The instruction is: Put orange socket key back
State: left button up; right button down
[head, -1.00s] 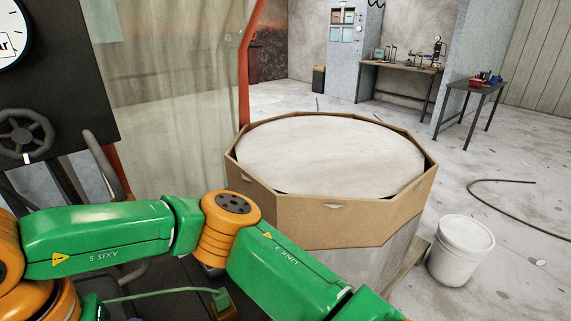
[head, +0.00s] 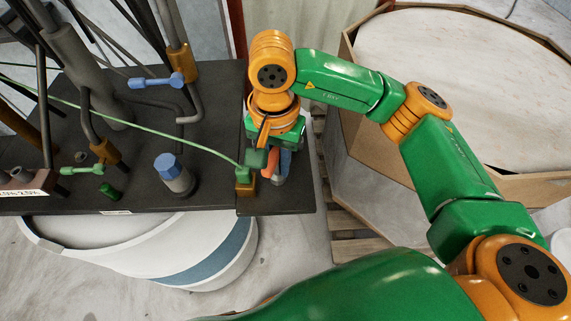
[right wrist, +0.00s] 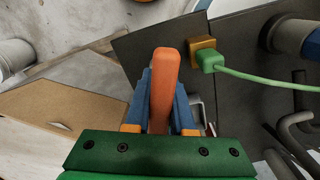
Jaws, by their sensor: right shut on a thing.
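My right gripper (head: 272,166) is over the right end of a dark bench top (head: 225,95). It is shut on the orange socket key (head: 268,160). In the right wrist view the key (right wrist: 163,90) shows as an orange bar between the two blue fingers of the gripper (right wrist: 160,95). The key's lower end is hidden by the gripper, and I cannot tell whether it touches the bench. My left gripper is not in view.
A brass block (head: 245,188) with a green plug and cable stands close left of the gripper. A blue-topped grey cylinder (head: 175,175), bent pipes and a blue T-handle (head: 157,80) are further left. An octagonal wooden-rimmed mould (head: 380,140) stands to the right.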

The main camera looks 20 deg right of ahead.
jog(key=shift+w+d+f+p, duration=0.2)
jog(key=shift+d+f+p, duration=0.25)
jog(key=shift+d+f, duration=0.45)
jog(key=f, duration=0.1)
jog(key=f+p, duration=0.1)
jog(key=shift+a+f, duration=0.3)
jog(key=shift+f, duration=0.45)
jog(key=c, duration=0.8)
grip_release()
jog(key=shift+r, duration=0.1)
jog(key=shift+o, duration=0.2)
